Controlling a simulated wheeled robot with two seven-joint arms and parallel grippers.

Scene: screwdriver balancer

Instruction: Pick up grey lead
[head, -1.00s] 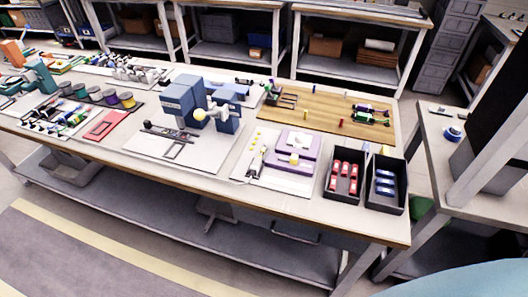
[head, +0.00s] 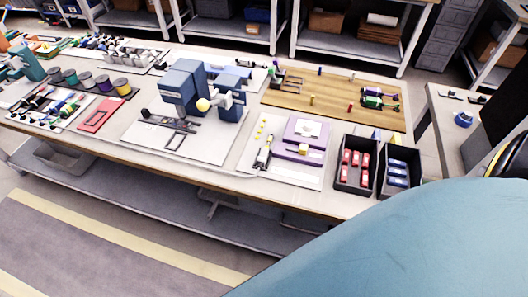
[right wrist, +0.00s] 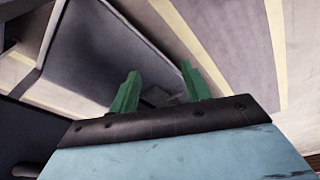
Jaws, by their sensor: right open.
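I cannot tell for sure which item is the grey lead. Small grey pieces (head: 148,58) lie on a white sheet at the back left of the workbench (head: 225,184), too small to make out. In the right wrist view my right gripper (right wrist: 156,72) has its two green fingers apart with nothing between them. It points down past the bench's lower frame and shelf toward the floor, away from the small items. My left gripper is in neither view.
A blue machine (head: 186,87) stands mid-bench. A purple fixture (head: 301,135) is to its right, beside black bins of red parts (head: 342,180) and blue parts (head: 417,182). A wooden board (head: 335,107) lies behind. Colored spools (head: 104,83) stand at left. My teal arm covers the lower right.

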